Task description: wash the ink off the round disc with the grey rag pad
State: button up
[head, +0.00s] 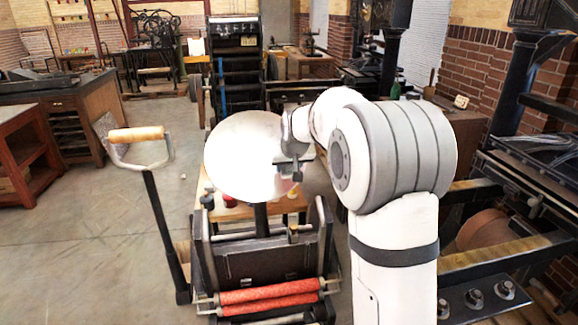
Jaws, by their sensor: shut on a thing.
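The round disc (238,158) stands tilted at the top of the hand press, its pale face turned toward the camera. Its face looks bright and nearly white, and I can make out no clear ink on it. My gripper (292,166) is at the disc's right edge, in front of its face, and appears shut on a small grey thing, likely the grey rag pad. The pad is mostly hidden by the gripper, and I cannot tell whether it touches the disc.
The press has red rollers (268,291) low in front and a long lever with a wooden handle (136,134) at the left. A small table (228,212) with a red item stands behind the press. Heavy machinery (500,255) fills the right. Open floor lies to the left.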

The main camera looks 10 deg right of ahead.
aim_at(231, 177)
jog(key=shift+w+f, duration=0.2)
jog(key=shift+f, duration=0.1)
jog(key=shift+s+a+r+b, duration=0.1)
jog(key=shift+a+b, duration=0.05)
jog(key=shift+a, duration=1.25)
jog(key=shift+s+a+r+b, duration=0.1)
jog(key=shift+a+b, duration=0.05)
jog(key=shift+a, duration=1.25)
jog(key=shift+w+a+f+b, duration=0.1)
jog(key=shift+a+b, duration=0.35)
jog(key=shift+a, duration=2.25)
jog(key=shift+w+a+f+b, duration=0.1)
jog(key=shift+a+b, duration=0.3)
jog(key=shift+a, duration=2.3)
jog(key=shift+d, duration=8.25)
jog(key=shift+a+b, duration=0.5)
jog(key=shift+a, duration=7.85)
jog(key=shift+s+r, duration=0.1)
jog(key=shift+r, duration=0.05)
